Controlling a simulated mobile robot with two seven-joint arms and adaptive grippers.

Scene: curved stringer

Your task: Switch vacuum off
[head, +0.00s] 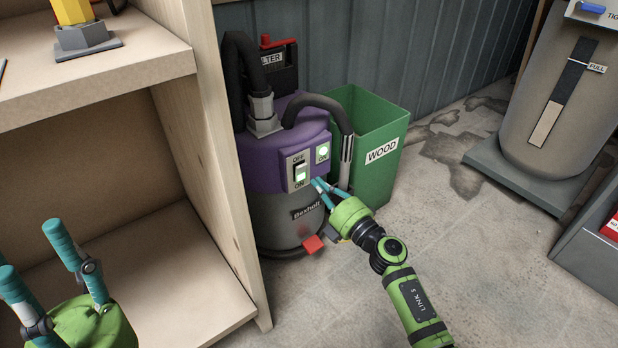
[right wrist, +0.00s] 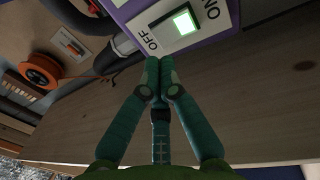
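The vacuum (head: 272,205) is a purple and grey canister on the floor beside the shelf. Its front plate has a green-lit rocker switch (head: 301,173), marked OFF above and ON below. My right gripper (head: 317,183) is at the lower right of the switch in the head view. In the right wrist view the lit switch (right wrist: 182,22) is ahead, and the right gripper's closed fingertips (right wrist: 158,66) are close to the OFF label. Contact cannot be told. My left gripper (head: 28,250) is open and empty at lower left.
The wooden shelf (head: 205,170) stands left of the vacuum. A green WOOD bin (head: 375,170) stands just behind and right. A red piece (head: 313,244) shows low on the vacuum's front. A beige tank (head: 555,120) stands far right. The floor between is clear.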

